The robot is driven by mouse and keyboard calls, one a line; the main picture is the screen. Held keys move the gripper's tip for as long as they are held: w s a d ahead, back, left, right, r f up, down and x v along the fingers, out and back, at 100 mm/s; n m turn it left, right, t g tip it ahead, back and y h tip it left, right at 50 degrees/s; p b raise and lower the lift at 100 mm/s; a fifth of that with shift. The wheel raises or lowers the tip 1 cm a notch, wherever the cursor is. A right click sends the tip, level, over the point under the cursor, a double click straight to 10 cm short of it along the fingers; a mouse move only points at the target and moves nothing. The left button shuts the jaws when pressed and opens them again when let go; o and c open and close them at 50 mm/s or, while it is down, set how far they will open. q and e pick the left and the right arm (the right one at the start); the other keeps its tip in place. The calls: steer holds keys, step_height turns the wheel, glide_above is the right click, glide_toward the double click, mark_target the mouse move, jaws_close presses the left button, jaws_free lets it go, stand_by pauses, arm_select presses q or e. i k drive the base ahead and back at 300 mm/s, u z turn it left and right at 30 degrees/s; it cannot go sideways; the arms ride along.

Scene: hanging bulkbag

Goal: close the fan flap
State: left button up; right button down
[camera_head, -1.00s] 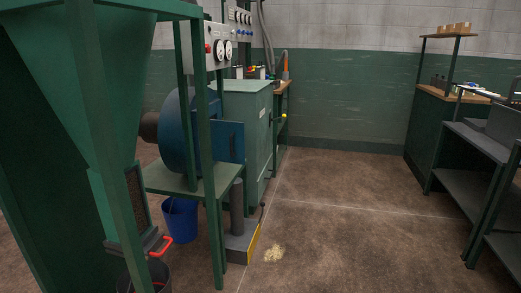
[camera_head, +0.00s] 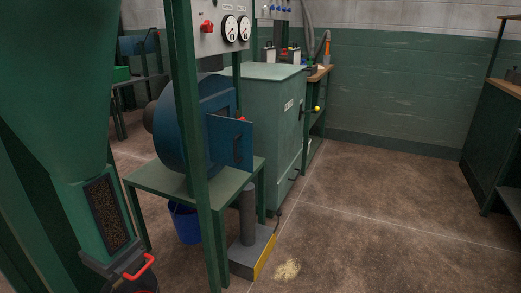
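The blue round fan housing (camera_head: 187,135) stands on a green metal table (camera_head: 195,183) behind a green post. A flat blue flap (camera_head: 229,143) is at the right side of the fan and appears to stand out at an angle from it. A small red knob shows at its upper edge. The post hides part of the fan, and I cannot tell the exact gap at the flap. Neither of my grippers is in view.
A green hopper (camera_head: 62,80) with a red handle at its outlet stands at the left. A green cabinet (camera_head: 268,125) is behind the fan. A grey block with a yellow edge (camera_head: 252,252) and spilled grain (camera_head: 287,269) lie on the floor. Floor at the right is clear.

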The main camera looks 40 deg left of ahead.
mark_target(230, 141)
steer(key=u, duration=0.65)
steer(key=i, duration=1)
steer(key=u, duration=0.95)
